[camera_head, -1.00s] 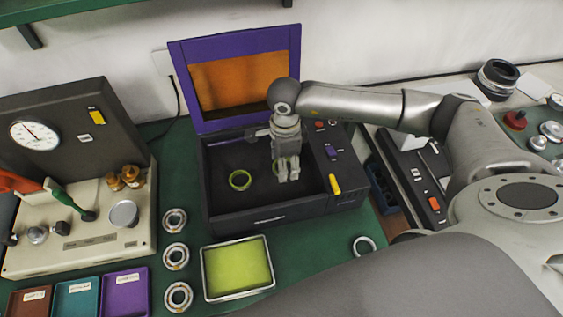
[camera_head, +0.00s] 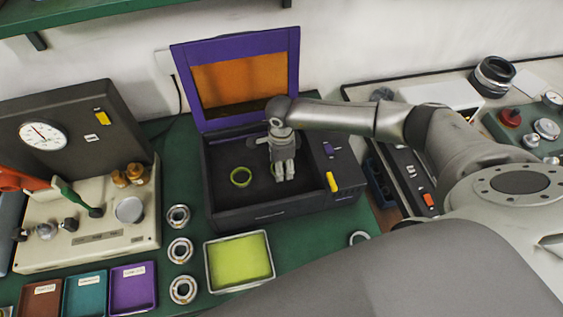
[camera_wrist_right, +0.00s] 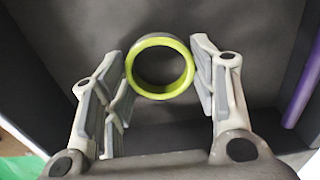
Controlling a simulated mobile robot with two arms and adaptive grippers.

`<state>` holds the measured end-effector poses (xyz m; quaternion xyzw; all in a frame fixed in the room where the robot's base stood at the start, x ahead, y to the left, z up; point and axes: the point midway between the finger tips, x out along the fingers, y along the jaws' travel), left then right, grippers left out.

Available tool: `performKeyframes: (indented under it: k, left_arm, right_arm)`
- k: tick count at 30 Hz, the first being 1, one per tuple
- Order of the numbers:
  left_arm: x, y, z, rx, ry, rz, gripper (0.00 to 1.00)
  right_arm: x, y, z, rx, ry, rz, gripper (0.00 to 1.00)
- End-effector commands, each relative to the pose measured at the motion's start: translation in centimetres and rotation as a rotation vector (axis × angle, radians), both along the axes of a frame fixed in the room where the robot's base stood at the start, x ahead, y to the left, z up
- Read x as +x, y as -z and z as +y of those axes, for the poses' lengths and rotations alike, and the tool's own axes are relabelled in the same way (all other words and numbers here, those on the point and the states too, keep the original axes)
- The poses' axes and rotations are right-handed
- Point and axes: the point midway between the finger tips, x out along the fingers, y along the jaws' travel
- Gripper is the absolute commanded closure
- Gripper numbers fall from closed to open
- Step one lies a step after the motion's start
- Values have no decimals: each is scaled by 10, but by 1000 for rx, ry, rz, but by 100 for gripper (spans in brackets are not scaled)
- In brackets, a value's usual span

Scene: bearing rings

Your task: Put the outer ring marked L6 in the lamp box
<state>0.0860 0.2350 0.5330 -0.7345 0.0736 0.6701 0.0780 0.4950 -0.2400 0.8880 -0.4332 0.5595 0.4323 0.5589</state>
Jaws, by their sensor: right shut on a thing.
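The lamp box (camera_head: 270,214) is a dark open box with a raised purple lid (camera_head: 185,88) that has an orange window. My right gripper (camera_head: 283,172) reaches down inside it, right of the middle. In the right wrist view its fingers (camera_wrist_right: 160,75) are shut on a yellow-green ring (camera_wrist_right: 160,96), close above or at the dark floor. That ring is hidden in the head view, and no L6 mark can be read. My left gripper is out of view.
Several metal bearings (camera_head: 180,250) stand in a column left of a yellow-green tray (camera_head: 240,262). Small brown, teal and purple trays (camera_head: 133,288) lie at the front left. A gauge instrument (camera_head: 90,240) stands on the left.

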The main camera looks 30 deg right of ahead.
Motion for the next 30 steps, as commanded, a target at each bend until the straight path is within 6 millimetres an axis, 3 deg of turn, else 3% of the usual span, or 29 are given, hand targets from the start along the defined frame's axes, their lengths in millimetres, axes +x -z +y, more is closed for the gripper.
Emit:
performKeyframes:
  k: [5,6,11,25,30]
  left_arm:
    - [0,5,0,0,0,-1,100]
    - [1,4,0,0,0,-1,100]
    - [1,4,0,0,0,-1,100]
    - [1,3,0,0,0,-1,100]
    - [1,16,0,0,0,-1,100]
  right_arm:
    - [0,4,0,0,0,0,72]
    - [0,3,0,0,1,0,44]
    - [0,3,0,0,1,0,25]
    - [1,-5,-1,0,1,-2,25]
    - [2,-32,-1,1,0,-5,25]
